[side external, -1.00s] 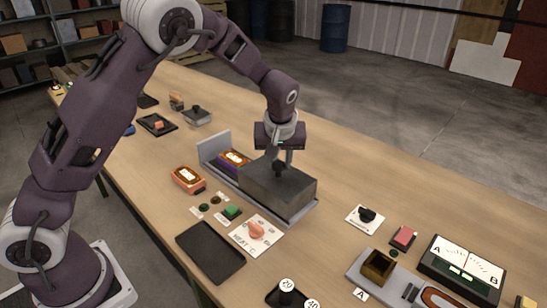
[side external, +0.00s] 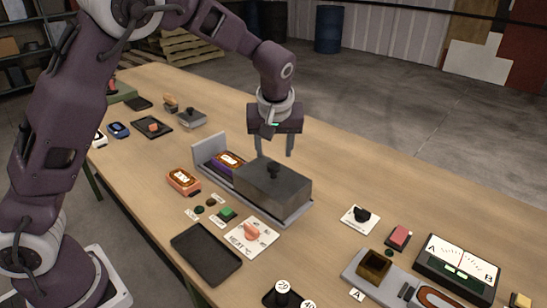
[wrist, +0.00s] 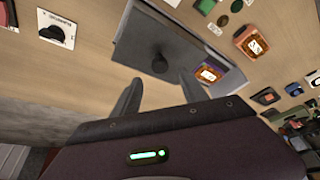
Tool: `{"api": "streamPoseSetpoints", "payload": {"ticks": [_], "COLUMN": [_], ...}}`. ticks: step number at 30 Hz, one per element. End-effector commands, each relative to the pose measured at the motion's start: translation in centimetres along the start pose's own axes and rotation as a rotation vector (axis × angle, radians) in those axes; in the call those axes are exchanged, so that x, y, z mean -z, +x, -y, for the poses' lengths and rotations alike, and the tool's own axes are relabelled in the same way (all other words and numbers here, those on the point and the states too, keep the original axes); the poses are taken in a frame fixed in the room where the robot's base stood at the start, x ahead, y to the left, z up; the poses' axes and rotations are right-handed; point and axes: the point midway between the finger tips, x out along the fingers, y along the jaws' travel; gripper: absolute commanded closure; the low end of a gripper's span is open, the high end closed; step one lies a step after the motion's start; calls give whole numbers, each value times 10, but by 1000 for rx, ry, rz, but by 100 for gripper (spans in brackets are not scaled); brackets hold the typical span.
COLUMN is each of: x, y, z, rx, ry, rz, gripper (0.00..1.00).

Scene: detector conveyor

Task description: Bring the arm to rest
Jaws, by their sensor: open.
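My gripper (side external: 274,150) is open and empty. It hangs above and just behind the grey box-shaped cover (side external: 272,187), apart from its dark knob (side external: 273,170). The cover sits on the grey conveyor tray (side external: 296,217), at its right part. In the wrist view, the two fingers of my gripper (wrist: 160,88) point toward the cover's knob (wrist: 159,64), with nothing between them. A purple item with an orange label (side external: 228,161) lies on the tray, left of the cover. What is under the cover is hidden.
An orange labelled item (side external: 183,181), a green button (side external: 227,214), a dial card (side external: 251,236) and an empty black tray (side external: 206,252) lie in front. A black knob card (side external: 360,218), a red block (side external: 399,236) and an A/B meter (side external: 457,268) stand right.

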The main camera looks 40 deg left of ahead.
Motion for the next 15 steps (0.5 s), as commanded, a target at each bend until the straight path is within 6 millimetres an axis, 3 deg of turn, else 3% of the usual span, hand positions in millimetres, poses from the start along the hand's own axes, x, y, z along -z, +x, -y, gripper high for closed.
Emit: {"api": "streamPoseSetpoints", "payload": {"ticks": [11, 13, 15], "x": [0, -2, -7], "y": [-10, -22, -49], "z": [2, 9, 28], "rx": [-2, -22, -71], "ry": [0, 8, 37], "rz": [2, 21, 57], "gripper": [49, 49, 49]}}
